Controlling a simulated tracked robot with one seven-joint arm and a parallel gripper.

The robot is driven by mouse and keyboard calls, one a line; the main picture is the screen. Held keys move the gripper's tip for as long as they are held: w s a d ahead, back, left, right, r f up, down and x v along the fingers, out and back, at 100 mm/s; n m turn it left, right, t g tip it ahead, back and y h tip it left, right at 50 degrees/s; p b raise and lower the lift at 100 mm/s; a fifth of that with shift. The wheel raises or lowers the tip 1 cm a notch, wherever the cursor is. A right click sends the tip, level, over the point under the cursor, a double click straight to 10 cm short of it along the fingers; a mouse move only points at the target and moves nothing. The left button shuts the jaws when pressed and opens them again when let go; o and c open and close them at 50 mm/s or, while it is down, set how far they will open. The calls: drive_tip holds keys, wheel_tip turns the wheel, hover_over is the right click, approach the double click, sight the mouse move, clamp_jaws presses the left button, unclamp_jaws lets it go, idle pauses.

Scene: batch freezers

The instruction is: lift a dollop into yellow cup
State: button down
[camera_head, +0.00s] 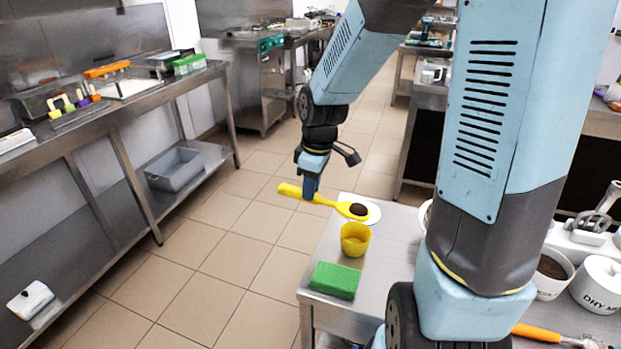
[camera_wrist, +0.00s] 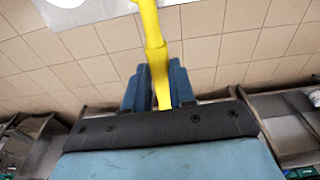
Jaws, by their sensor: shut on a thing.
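My gripper (camera_head: 311,188) is shut on the handle of a yellow spoon (camera_head: 325,200). In the wrist view the handle also shows between the two blue fingers (camera_wrist: 160,92). The spoon points right, and its bowl carries a dark brown dollop (camera_head: 358,209). The yellow cup (camera_head: 355,241) stands upright on the steel table (camera_head: 386,262), just in front of the spoon's bowl in the head view. The bowl overlaps a white plate (camera_head: 374,213) in the picture; its height above the plate is hard to tell. The spoon's bowl is out of the wrist view.
A green sponge (camera_head: 334,280) lies in front of the cup. A white tub of brown stuff (camera_head: 551,272), a white lettered container (camera_head: 599,286) and an orange-handled tool (camera_head: 537,332) are at right. My arm hides the table's middle. A steel counter (camera_head: 130,105) runs along the left.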

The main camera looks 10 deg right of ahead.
drive_tip(key=shift+d+f, duration=0.1)
drive_tip(key=shift+f, duration=1.15)
drive_tip(key=shift+w+d+g+y, duration=0.25)
drive_tip(key=shift+w+g+y, duration=0.15)
drive_tip(key=shift+g, duration=0.3)
drive_tip(key=shift+w+d+f+m+g+y, duration=0.3)
drive_tip(key=shift+w+f+g+y, duration=0.35)
drive_tip(key=shift+g+y, duration=1)
drive_tip(key=shift+w+d+f+m+g+y, duration=0.1)
drive_tip(key=shift+w+d+f+g+y, duration=0.75)
drive_tip(key=shift+g, duration=1.35)
drive_tip(key=shift+w+a+f+m+g+y, duration=0.1)
drive_tip(key=shift+w+f+m+g+y, duration=0.3)
drive_tip(key=shift+g+y, duration=1.4)
drive_tip(key=shift+s+f, duration=0.1)
drive_tip(key=shift+s, duration=0.05)
